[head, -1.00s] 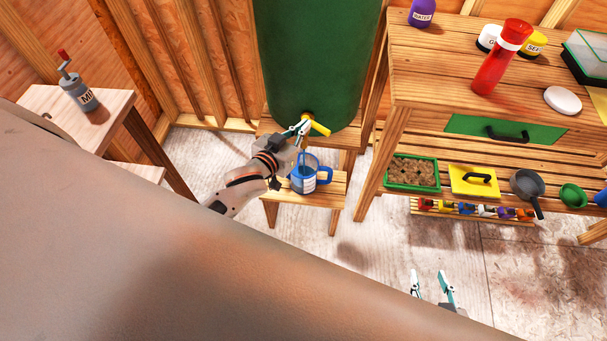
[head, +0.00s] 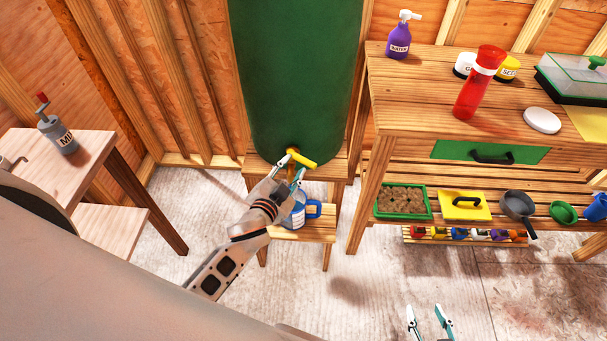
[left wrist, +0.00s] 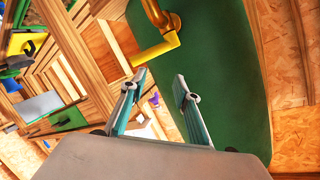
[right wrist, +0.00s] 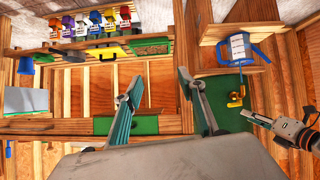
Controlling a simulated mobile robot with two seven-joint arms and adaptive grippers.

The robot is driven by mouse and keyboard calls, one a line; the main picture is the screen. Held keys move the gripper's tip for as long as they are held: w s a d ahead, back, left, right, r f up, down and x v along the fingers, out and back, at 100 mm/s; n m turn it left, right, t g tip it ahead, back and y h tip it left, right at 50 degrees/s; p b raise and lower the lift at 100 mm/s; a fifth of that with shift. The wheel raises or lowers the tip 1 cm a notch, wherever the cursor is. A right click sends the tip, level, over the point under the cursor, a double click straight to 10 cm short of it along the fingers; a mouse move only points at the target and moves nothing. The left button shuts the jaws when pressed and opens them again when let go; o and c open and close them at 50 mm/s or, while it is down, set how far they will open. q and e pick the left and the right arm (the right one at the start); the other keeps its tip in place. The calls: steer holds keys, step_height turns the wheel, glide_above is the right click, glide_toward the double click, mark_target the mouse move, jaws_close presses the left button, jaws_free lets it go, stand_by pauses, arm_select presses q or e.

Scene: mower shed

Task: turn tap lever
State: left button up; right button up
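The yellow tap lever (head: 302,158) sits low on the front of the large green tank (head: 293,75). In the left wrist view the yellow lever (left wrist: 155,51) lies just beyond my fingertips, and the brass tap body is behind it. My left gripper (head: 290,167) is open at the tap; its fingers (left wrist: 160,80) stand apart with nothing between them. A blue jug (head: 297,214) with a white label stands on the low wooden step below the tap, partly hidden by my gripper. My right gripper (head: 428,318) is open and empty over the floor, far from the tap.
A small table (head: 85,165) stands left. The floor between is clear.

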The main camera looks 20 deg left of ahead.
mark_target(306, 165)
arm_select(q)
steer(key=f+m, duration=0.1)
steer(key=m, duration=0.2)
steer(key=w+d+f+m+y+b, duration=0.1)
steer(key=m, duration=0.2)
steer(key=d+f+m+y+b, duration=0.1)
steer(key=m, duration=0.2)
steer(key=shift+w+d+f+m+t, duration=0.2)
steer(key=shift+d+f+m+t, duration=0.1)
steer(key=shift+f+m, duration=0.1)
steer(key=x, duration=0.6)
steer(key=shift+s+a+b, duration=0.1)
steer(key=shift+b, duration=0.3)
steer(key=shift+w, duration=0.4)
arm_select(e)
steer(key=shift+s+d+f, duration=0.1)
steer(key=shift+d+f, duration=0.05)
steer(key=shift+f, duration=0.7)
steer(key=shift+s+d+f, duration=0.1)
steer(key=shift+f, duration=0.7)
